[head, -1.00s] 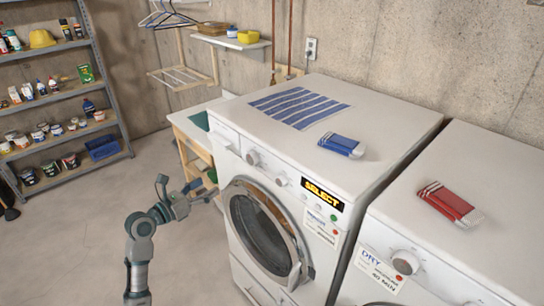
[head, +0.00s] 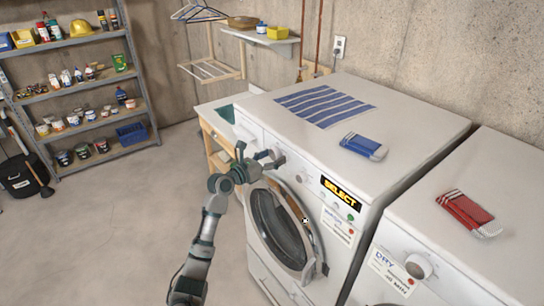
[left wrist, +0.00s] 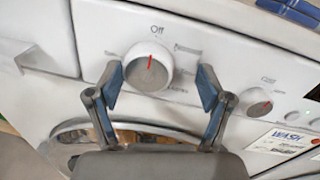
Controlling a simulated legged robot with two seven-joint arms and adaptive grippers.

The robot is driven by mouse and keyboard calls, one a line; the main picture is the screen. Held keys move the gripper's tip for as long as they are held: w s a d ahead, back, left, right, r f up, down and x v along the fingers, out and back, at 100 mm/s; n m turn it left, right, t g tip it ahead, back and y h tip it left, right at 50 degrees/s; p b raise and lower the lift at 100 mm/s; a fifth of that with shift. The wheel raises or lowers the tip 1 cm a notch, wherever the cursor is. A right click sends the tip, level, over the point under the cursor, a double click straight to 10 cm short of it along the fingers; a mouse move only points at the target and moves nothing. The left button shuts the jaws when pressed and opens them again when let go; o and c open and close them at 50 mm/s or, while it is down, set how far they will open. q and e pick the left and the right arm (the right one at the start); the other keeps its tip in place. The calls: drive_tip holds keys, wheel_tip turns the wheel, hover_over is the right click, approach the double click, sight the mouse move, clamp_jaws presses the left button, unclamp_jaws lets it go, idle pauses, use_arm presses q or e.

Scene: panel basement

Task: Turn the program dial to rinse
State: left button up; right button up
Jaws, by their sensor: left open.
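The washer's program dial (left wrist: 148,68) is a round white and grey knob. Its red mark points up to the word Off; the other labels are too blurred to read. My left gripper (left wrist: 161,76) is open, with a finger on either side of the dial's lower part; I cannot tell if they touch it. In the head view, my left gripper (head: 264,160) is at the front panel of the washer (head: 400,147) and partly hides the dial. The washer's display (head: 341,193) reads SELECT. My right gripper is not in view.
A smaller knob (left wrist: 258,103) marked Cold sits right of the dial. The round door (head: 280,228) is below.

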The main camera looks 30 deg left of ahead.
use_arm(q)
drive_tip(key=shift+w+d, duration=0.15)
drive_tip(key=shift+w, duration=0.1)
drive_tip(key=shift+a+f, duration=0.15)
drive_tip(key=shift+a, duration=0.5)
drive_tip(key=shift+a+f, duration=0.1)
drive_tip(key=shift+a, duration=0.25)
drive_tip(key=c, duration=0.3)
drive_tip(key=shift+a, duration=0.2)
drive_tip(key=c, duration=0.5)
drive_tip(key=shift+s, duration=0.2)
drive_tip(key=c, duration=0.3)
drive_tip(key=shift+d+r, duration=0.25)
drive_tip(key=shift+d, duration=0.1)
drive_tip(key=shift+c, duration=0.4)
drive_tip(key=shift+d, duration=0.25)
drive_tip(key=shift+a, duration=0.25)
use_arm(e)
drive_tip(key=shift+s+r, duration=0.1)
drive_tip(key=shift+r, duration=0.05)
